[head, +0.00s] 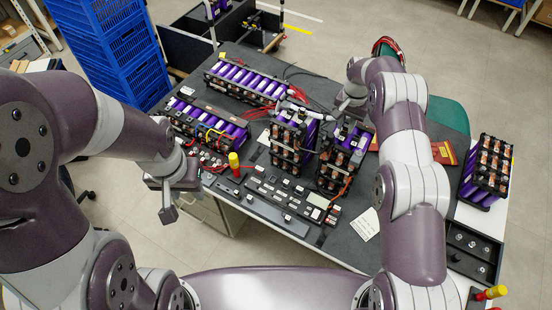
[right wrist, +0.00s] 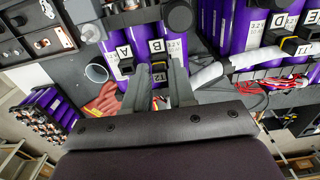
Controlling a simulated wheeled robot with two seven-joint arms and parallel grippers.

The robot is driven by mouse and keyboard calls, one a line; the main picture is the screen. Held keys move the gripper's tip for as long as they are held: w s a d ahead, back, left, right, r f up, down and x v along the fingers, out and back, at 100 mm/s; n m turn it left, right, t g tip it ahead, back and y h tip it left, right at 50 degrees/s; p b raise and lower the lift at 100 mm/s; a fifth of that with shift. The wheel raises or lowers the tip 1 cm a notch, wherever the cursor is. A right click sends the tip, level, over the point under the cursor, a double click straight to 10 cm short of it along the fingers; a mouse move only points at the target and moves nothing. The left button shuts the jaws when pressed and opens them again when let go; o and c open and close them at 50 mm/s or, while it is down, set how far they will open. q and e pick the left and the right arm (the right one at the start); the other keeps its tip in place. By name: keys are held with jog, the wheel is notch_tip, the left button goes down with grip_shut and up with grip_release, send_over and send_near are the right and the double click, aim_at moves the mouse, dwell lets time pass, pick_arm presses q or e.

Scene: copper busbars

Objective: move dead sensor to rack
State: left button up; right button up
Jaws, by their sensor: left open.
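My left gripper (head: 170,200) is open and empty off the table's left front edge. Which fixture is the rack is unclear; a long black slotted tray (head: 262,190) lies at the table front.
Two upright battery modules (head: 285,140) (head: 335,175) stand mid-table; longer modules (head: 245,82) (head: 205,125) lie behind and left. Another module (head: 487,170) and a black tray with round recesses (head: 472,243) are at right. Red cables lie around.

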grip_shut()
jog(key=shift+r+p, duration=0.6)
jog(key=shift+r, duration=1.05)
jog(key=shift+f, duration=0.15)
